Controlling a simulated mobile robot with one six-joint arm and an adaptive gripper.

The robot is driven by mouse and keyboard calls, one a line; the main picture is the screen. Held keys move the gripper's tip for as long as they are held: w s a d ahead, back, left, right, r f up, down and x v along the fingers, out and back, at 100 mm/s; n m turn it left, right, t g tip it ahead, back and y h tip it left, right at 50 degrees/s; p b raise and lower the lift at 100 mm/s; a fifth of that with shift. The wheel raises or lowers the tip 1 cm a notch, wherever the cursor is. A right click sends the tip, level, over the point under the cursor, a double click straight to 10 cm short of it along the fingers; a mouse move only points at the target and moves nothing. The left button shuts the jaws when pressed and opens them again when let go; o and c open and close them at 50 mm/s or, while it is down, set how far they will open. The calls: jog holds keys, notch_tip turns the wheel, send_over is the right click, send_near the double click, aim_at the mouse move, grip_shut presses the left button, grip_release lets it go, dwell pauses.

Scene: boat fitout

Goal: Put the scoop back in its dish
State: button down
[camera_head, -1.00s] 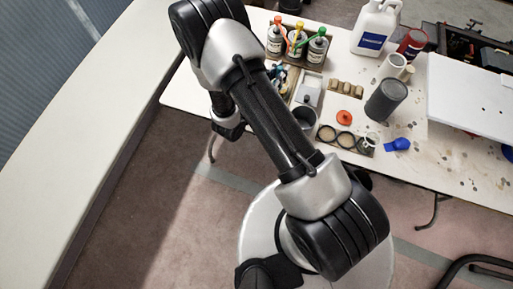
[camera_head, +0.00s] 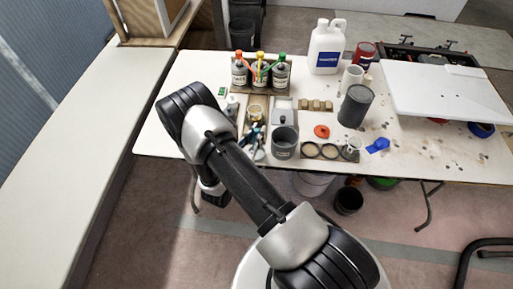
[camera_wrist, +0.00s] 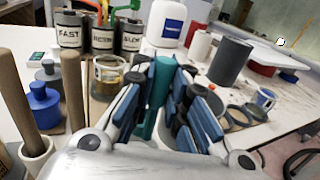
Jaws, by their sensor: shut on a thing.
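My gripper (camera_wrist: 162,112), in the lower middle of the wrist view, is shut on an upright teal handle-like piece (camera_wrist: 161,78). The lower part of that piece is hidden between the blue-padded fingers, so I cannot tell whether it is the scoop. In the head view my gripper (camera_head: 255,141) shows small at the left of the bench, beside a grey cup. Black-rimmed round dishes (camera_head: 310,150) with tan contents stand in a row right of that cup. They also show right of my gripper in the wrist view (camera_wrist: 239,116). A blue object (camera_head: 377,145) lies farther right.
Labelled bottles (camera_head: 260,75) stand in a rack behind my gripper. An amber jar (camera_wrist: 108,77) is just to its left. The bench front right is clearer.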

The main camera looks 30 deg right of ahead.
jog(key=shift+f+b, duration=0.8)
jog(key=shift+f, duration=2.2)
jog(key=shift+f, duration=0.2)
jog(key=c, duration=1.6)
grip_release()
jog(key=shift+r, duration=0.2)
